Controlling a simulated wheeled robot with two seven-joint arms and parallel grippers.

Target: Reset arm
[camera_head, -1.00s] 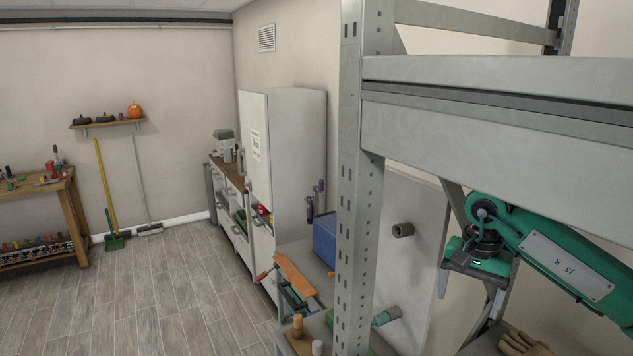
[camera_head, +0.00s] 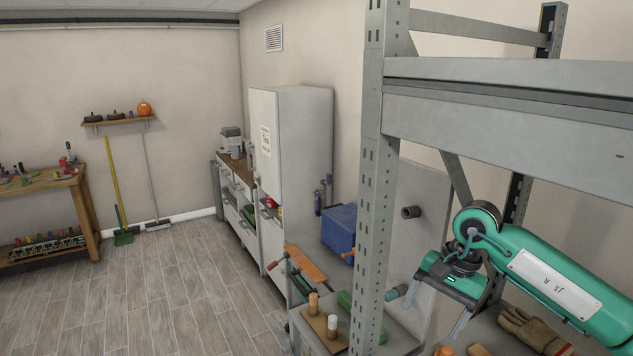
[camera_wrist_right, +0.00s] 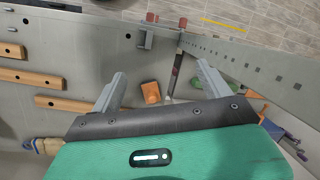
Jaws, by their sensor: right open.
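My green right arm reaches in from the right in the head view, below the grey upper beam of the metal rack (camera_head: 510,125). My right gripper (camera_head: 433,312) points down with its two grey fingers spread, behind the rack's front upright. In the right wrist view the fingers of the right gripper (camera_wrist_right: 161,74) are wide apart. Nothing is held between them. An orange-brown block (camera_wrist_right: 151,92) shows beyond the gap, apart from the fingers. My left gripper is in neither view.
The perforated rack upright (camera_head: 374,190) stands left of the arm. A work glove (camera_head: 530,328) lies below the arm. A blue box (camera_head: 339,228) and several tools sit left of the upright. Wooden strips (camera_wrist_right: 28,77) show in the wrist view. The floor (camera_head: 150,290) at left is clear.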

